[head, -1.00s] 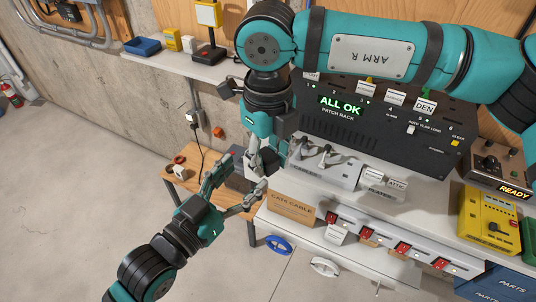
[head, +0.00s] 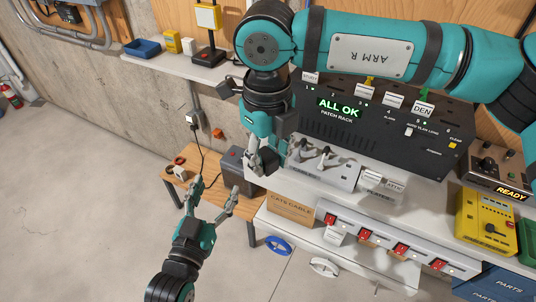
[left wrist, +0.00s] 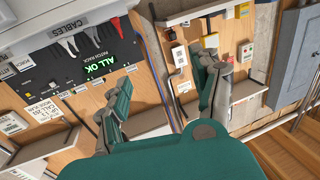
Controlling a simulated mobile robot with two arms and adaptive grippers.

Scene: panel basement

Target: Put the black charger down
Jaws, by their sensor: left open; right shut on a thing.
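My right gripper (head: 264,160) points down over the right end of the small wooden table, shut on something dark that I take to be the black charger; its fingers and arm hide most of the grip. A dark box (head: 234,160) with a small red mark shows just left of these fingers, at the table's right end. I cannot tell whether the gripper touches this box. My left gripper (head: 215,187) is open and empty, in front of the wooden table (head: 184,182). Its spread fingers also show in the left wrist view (left wrist: 163,75).
A cord runs from the wall outlet (head: 192,119) down to the table. The floor (head: 80,210) at left is clear.

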